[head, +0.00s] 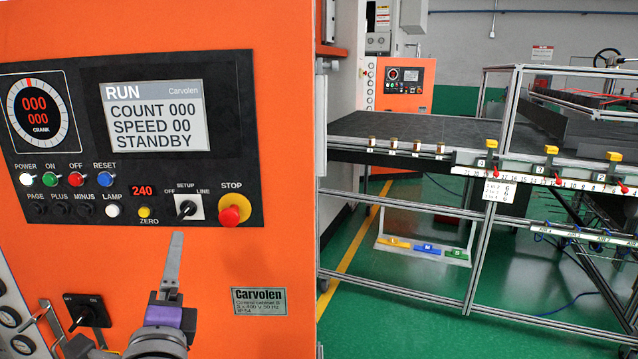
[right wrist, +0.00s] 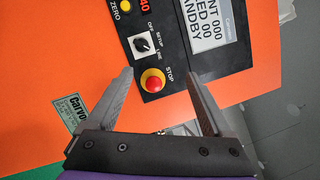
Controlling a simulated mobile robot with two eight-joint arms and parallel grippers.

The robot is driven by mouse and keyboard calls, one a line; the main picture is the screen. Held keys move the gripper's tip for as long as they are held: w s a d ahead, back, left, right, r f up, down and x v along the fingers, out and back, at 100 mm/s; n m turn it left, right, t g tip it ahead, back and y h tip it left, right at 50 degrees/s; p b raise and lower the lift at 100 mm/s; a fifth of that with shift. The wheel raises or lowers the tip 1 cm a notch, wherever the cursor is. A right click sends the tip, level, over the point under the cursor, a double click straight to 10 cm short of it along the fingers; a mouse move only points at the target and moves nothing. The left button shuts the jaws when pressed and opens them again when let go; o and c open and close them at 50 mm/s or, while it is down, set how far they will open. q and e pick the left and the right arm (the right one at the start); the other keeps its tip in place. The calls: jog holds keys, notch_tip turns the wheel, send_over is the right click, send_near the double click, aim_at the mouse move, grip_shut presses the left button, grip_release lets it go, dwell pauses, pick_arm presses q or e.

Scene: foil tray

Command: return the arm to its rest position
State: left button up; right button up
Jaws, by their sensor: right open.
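My right gripper (head: 175,240) is in front of the orange control cabinet (head: 285,120), below the selector knob (head: 188,208) of its black panel. In the head view its fingers line up nearly edge-on. In the right wrist view the gripper (right wrist: 159,76) is open, with its two fingers spread and nothing between them. The red stop button (right wrist: 152,80) shows beyond the gap, on the panel. The display (head: 153,117) reads RUN, COUNT 000, SPEED 00, STANDBY.
A black rotary OFF/ON switch (head: 88,311) sticks out of the cabinet left of my right gripper. To the right, a dark table (head: 430,125) on an aluminium frame carries yellow-topped clamps (head: 484,152).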

jog(key=s+d+f+n+g+y, duration=0.25)
jog(key=d+f+n+g, duration=0.45)
jog(key=d+f+n, duration=1.1)
pick_arm(q)
jog(key=shift+s, duration=0.3)
pick_arm(e)
jog(key=s+d+f+g+h, duration=0.3)
jog(key=s+d+f, duration=0.4)
jog(key=d+f, duration=0.3)
jog(key=s+d+f+n+g+h, duration=0.1)
jog(key=s+d+f+g+h, duration=0.3)
jog(key=s+d+f, duration=0.4)
jog(key=d+f, duration=0.2)
jog(key=d, duration=0.1)
jog(key=shift+d+f+h, duration=0.25)
jog(key=shift+f+h, duration=0.1)
